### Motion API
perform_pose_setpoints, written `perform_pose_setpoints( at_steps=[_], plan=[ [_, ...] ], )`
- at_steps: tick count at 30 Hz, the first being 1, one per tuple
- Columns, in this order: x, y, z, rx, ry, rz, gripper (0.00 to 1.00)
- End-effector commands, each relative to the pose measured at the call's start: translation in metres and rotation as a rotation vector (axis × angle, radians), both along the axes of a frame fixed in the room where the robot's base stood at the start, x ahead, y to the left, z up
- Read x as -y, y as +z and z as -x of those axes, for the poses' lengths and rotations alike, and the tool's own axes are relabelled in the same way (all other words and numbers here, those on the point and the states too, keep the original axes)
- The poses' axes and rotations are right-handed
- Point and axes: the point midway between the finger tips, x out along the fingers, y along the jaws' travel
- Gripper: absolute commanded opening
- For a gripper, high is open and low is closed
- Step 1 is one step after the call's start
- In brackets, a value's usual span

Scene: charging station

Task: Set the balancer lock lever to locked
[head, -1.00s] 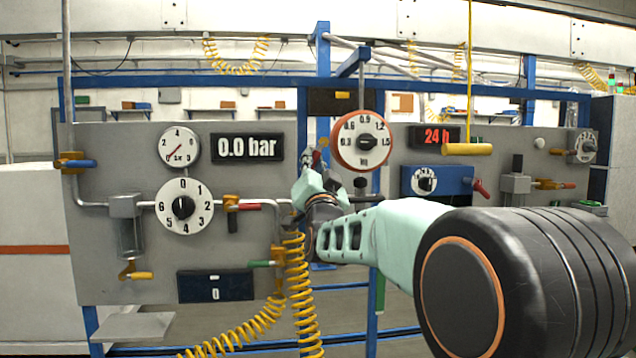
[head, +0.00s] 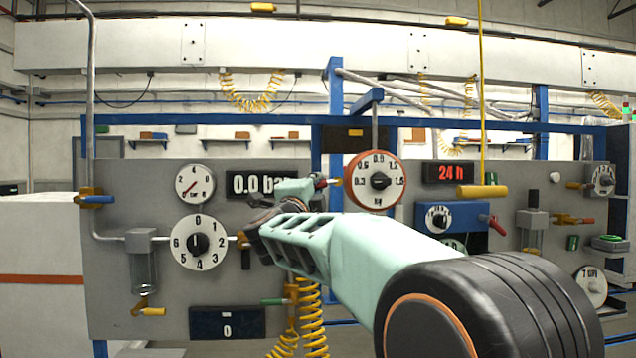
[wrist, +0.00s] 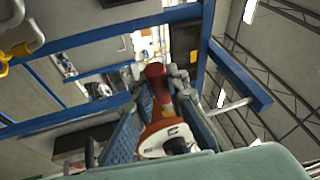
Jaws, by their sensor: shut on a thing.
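The balancer (head: 374,204) is a round white dial with an orange rim, marked in kg, on the upper middle of the station. The handle points sideways to the left. My gripper (head: 318,184) reaches it from the left and is shut on the handle; the fingers hide part of it. In the wrist view the red handle (wrist: 155,74) stands between the two fingertips, with the balancer dial (wrist: 165,142) beside it.
A pressure dial (head: 196,184) and a numbered knob (head: 198,243) are left of my arm. A blue timer box (head: 460,218) is to the right. A yellow coiled hose (head: 312,320) hangs below my forearm. A blue frame beam (head: 240,119) runs above the panel.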

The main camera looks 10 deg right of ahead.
Motion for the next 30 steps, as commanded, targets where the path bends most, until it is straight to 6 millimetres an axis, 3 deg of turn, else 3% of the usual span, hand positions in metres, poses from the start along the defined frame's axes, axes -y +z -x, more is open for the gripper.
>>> perform_pose_setpoints(
  at_steps=[10, 26, 27, 30],
  plan=[
    [-0.0005, 0.0094, 0.0001, 0.001, -0.001, -0.142, 0.0],
    [0.0002, 0.0097, 0.0003, 0.003, -0.001, -0.17, 0.0],
    [0.0002, 0.0097, 0.0003, 0.003, -0.001, -0.17, 0.15],
    [0.0003, 0.0096, 0.0003, 0.003, -0.002, -0.169, 0.22]
  ],
)
